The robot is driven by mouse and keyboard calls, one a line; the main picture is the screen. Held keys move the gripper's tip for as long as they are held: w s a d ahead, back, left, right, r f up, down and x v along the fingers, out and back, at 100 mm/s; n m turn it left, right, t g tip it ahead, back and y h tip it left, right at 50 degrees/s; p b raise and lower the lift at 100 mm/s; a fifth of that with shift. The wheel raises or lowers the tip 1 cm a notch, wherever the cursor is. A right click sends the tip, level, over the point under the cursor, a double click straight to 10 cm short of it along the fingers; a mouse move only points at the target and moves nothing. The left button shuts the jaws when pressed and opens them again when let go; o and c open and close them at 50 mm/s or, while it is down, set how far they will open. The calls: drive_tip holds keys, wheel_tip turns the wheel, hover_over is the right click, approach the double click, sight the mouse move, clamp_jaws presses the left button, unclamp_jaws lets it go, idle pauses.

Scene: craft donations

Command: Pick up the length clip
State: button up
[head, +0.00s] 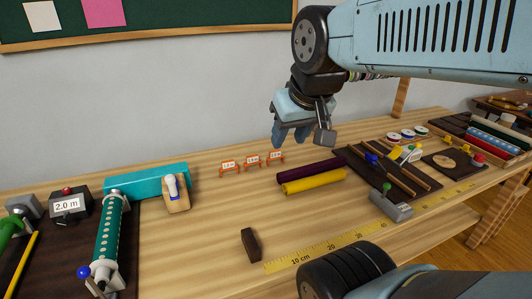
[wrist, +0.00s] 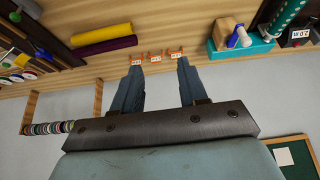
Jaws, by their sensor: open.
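Three small orange clips with white length labels stand in a row near the back of the wooden table: a left clip (head: 228,168), a middle clip (head: 252,161) and a right clip (head: 275,157). Their label figures are too small to read surely. My gripper (head: 290,137) hangs open and empty above the table, by the right end of the row. In the wrist view, all three clips, including the middle one (wrist: 155,57), show beyond and between the open fingertips (wrist: 155,66). No finger visibly touches a clip.
Purple (head: 310,170) and yellow (head: 313,183) rolls lie right of the clips. A teal box (head: 145,181) and wooden holder (head: 175,194) stand left. A dark block (head: 251,245) and yellow measuring strip (head: 340,245) lie in front. The table between is clear.

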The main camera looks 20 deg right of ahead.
drive_tip(key=shift+o, duration=1.7)
drive_tip(key=shift+w+r, duration=0.15)
drive_tip(key=shift+w, duration=0.15)
drive_tip(key=o, duration=0.7)
drive_tip(key=shift+g, duration=0.7)
drive_tip(key=w, duration=0.3)
drive_tip(key=w+d, duration=0.1)
drive_tip(key=w, duration=0.2)
drive_tip(key=w+r, duration=0.1)
drive_tip(key=w, duration=0.2)
drive_tip(key=shift+w+d, duration=0.25)
drive_tip(key=shift+d, duration=0.05)
drive_tip(key=shift+o, duration=0.2)
drive_tip(key=g, duration=0.4)
hover_over(276, 158)
wheel_tip(276, 158, down, 22)
drive_tip(key=f, duration=0.8)
drive_tip(key=shift+w+a, duration=0.1)
drive_tip(key=shift+a, duration=0.15)
drive_tip(key=shift+d+f, duration=0.15)
drive_tip(key=shift+f, duration=1.2)
drive_tip(key=shift+d+f, duration=0.1)
drive_tip(key=shift+f, duration=1.25)
